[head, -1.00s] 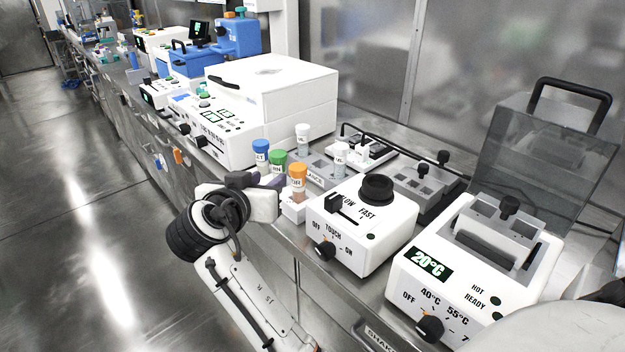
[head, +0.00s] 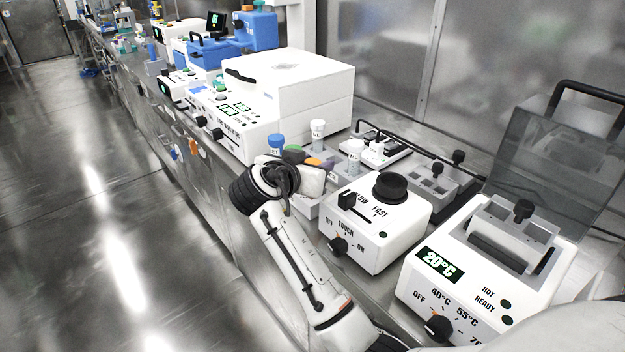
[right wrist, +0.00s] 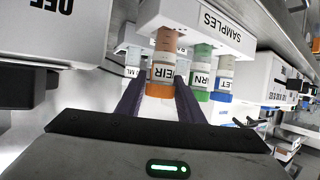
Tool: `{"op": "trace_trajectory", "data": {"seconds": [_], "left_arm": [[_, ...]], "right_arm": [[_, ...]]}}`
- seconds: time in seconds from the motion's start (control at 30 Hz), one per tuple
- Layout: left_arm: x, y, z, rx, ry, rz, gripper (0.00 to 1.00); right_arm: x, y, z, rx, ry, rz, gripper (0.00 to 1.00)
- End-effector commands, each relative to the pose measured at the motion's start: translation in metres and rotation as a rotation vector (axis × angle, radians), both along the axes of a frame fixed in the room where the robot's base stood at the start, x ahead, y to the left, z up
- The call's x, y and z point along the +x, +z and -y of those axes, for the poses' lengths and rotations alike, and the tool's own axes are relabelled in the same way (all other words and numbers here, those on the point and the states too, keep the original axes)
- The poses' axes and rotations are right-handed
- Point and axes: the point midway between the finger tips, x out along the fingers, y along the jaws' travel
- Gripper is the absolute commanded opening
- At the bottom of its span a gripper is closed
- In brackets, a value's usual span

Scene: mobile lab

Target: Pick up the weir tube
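The weir tube, with an orange cap and a white label, shows in the right wrist view (right wrist: 163,72) hanging in the picture from the white samples rack (right wrist: 222,28). My right gripper (right wrist: 160,92) is open, with one dark finger on either side of the weir tube's capped end. I cannot tell if either finger touches it. In the head view my right gripper (head: 304,158) reaches over the rack and hides most of the weir tube. Only a bit of orange shows between the fingers. My left gripper is not in view.
A green-capped tube (right wrist: 200,80) and a blue-capped tube (right wrist: 222,82) stand beside the weir tube. White-capped tubes (head: 317,130) are behind. A white touch mixer (head: 375,225) stands close to the right, and a large white machine (head: 295,100) to the left.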

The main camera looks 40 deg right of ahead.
Motion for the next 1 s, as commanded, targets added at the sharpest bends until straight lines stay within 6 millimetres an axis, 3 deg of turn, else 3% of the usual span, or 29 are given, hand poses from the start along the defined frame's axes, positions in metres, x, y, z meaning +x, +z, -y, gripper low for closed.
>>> {"op": "trace_trajectory", "data": {"seconds": [0.2,0.43,0.6,0.87,1.0], "left_arm": [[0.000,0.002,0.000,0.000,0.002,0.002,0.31],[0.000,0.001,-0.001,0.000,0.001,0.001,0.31],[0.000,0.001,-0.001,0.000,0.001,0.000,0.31],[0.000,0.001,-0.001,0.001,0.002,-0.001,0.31],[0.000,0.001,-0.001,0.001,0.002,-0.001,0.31]], "right_arm": [[0.012,-0.008,0.020,0.000,0.000,-0.001,0.34],[0.013,-0.009,0.021,0.001,0.000,-0.001,0.34],[0.012,-0.009,0.020,0.001,0.001,0.000,0.07],[0.013,-0.007,0.020,0.002,0.001,0.001,0.06],[0.013,0.009,0.020,0.002,0.001,0.005,0.06]]}}
